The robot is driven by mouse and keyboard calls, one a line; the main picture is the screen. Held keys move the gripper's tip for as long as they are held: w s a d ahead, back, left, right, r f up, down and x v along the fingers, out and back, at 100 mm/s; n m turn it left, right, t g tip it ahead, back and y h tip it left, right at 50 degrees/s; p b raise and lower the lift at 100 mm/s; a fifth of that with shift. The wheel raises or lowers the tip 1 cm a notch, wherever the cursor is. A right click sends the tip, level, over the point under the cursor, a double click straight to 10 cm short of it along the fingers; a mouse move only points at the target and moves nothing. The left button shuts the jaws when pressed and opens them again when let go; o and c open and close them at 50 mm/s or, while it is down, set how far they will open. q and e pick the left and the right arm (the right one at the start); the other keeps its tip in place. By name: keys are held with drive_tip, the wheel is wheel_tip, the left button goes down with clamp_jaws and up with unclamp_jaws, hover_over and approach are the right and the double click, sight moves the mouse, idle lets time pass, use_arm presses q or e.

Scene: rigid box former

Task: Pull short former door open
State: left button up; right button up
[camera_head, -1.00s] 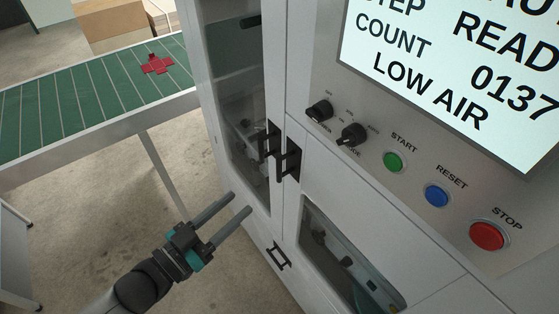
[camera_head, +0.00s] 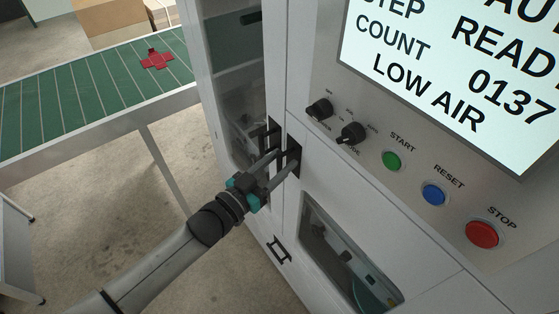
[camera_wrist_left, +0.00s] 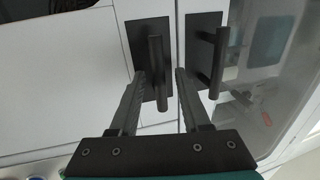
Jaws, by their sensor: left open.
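Two black bar handles sit side by side on the white former cabinet. The left handle (camera_head: 273,130) is on the tall windowed door (camera_head: 236,92). The right handle (camera_head: 292,153) is on the white panel beside it; I cannot tell for certain which is the short door. My left gripper (camera_head: 284,158) is open at the right handle. In the left wrist view, that handle's bar (camera_wrist_left: 156,66) stands between the open fingers (camera_wrist_left: 160,80), with no clear contact. The other handle (camera_wrist_left: 215,60) lies outside the right finger. My right gripper is not in view.
A control panel has START (camera_head: 391,160), RESET (camera_head: 433,194) and STOP (camera_head: 481,234) buttons and dark knobs (camera_head: 351,133). A lower handle (camera_head: 278,254) and lower window (camera_head: 345,258) are below. A green conveyor (camera_head: 95,92) carrying a red cross-shaped piece (camera_head: 156,60) stands left.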

use_arm(q)
drive_tip(key=shift+d, duration=0.1)
drive_tip(key=shift+c, duration=0.3)
clamp_jaws()
idle(1.1)
